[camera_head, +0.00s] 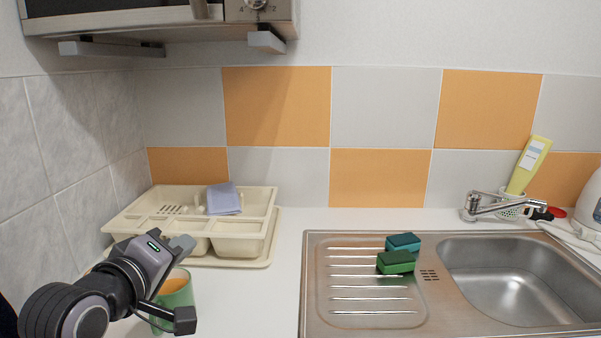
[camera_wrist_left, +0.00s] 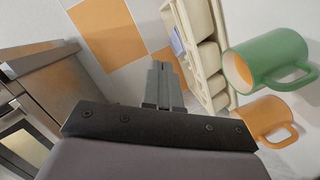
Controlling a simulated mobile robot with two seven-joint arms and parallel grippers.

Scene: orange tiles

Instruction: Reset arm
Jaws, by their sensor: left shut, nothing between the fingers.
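My left arm comes in from the lower left in the head view. My left gripper (camera_head: 182,245) is above the counter in front of the dish rack. In the left wrist view its fingers (camera_wrist_left: 163,84) are together with nothing between them. A green mug (camera_head: 178,290) stands on the counter just behind my left wrist, partly hidden by it. The green mug (camera_wrist_left: 268,62) also shows in the left wrist view, apart from the fingers, with an orange mug (camera_wrist_left: 264,120) beside it. My right gripper is in neither view.
A cream dish rack (camera_head: 262,240) holding a bluish cloth (camera_head: 223,198) is at the back left. Green and teal sponges (camera_head: 396,263) lie on the sink's drainboard (camera_head: 345,300). A microwave (camera_head: 150,20) hangs above. The counter between rack and sink is clear.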

